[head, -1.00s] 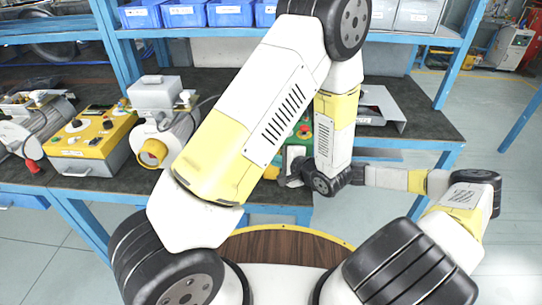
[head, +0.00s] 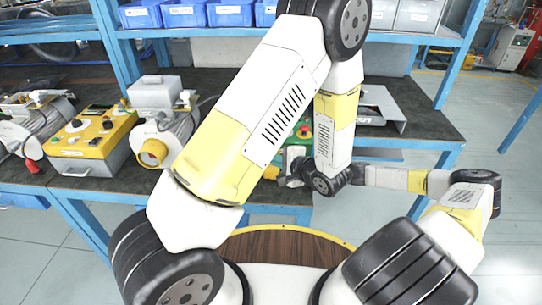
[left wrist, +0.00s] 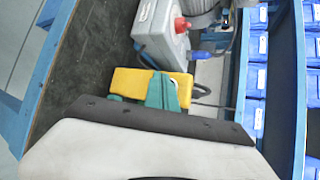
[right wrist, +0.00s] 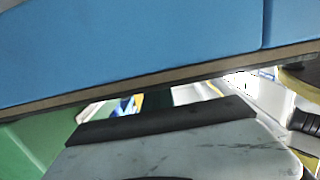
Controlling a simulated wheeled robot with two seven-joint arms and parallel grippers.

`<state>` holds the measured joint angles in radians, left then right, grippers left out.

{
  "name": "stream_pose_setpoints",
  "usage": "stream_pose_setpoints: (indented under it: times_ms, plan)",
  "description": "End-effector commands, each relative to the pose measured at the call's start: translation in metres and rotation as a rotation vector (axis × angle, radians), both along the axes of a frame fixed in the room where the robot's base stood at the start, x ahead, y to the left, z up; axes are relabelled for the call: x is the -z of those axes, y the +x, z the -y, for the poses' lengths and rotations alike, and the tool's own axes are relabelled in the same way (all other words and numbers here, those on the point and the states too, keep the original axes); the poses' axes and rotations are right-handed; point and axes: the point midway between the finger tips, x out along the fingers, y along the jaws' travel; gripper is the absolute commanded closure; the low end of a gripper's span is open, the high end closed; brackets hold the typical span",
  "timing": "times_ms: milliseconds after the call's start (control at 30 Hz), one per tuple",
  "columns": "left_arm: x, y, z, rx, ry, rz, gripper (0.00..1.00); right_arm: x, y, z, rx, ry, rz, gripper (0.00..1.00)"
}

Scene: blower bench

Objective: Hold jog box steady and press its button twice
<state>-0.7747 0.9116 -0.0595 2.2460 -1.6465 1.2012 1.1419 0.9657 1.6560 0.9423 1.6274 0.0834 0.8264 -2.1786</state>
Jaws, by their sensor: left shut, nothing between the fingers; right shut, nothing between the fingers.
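A green panel with a red button (head: 304,132), likely the jog box, shows between my left arm's links in the head view; most of it is hidden. The left wrist view shows a yellow block (left wrist: 128,82) with a teal-green part (left wrist: 161,92) over it; I cannot tell whether this is the same thing. My left gripper (head: 292,165) is shut and empty by the bench front, partly hidden by my arm. My right gripper (right wrist: 165,120) is shut and empty close to a blue beam; in the head view I cannot make it out behind my left wrist.
The blue beam (right wrist: 150,45) fills the top of the right wrist view. A yellow control box (head: 92,140) and a blower (head: 165,130) stand on the dark bench at left. A grey box with a red knob (left wrist: 181,24) stands beyond the yellow block. A metal tray (head: 385,108) lies at right.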

Motion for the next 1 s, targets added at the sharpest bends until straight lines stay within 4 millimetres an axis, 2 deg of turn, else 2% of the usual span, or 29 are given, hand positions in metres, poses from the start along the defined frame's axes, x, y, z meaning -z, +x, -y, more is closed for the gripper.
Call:
stream_pose_setpoints:
  times_ms: [333,700,1000]
  plan:
    - [0.000,-0.001,0.000,0.000,0.000,0.000,1.00,0.000,0.000,0.000,0.000,0.000,0.000,1.00]
    - [0.000,-0.019,0.001,0.001,0.000,-0.001,1.00,0.000,0.000,0.000,0.000,0.000,0.000,1.00]
    - [0.000,-0.020,0.001,0.000,0.000,0.000,1.00,0.000,0.000,0.000,0.000,0.000,0.000,1.00]
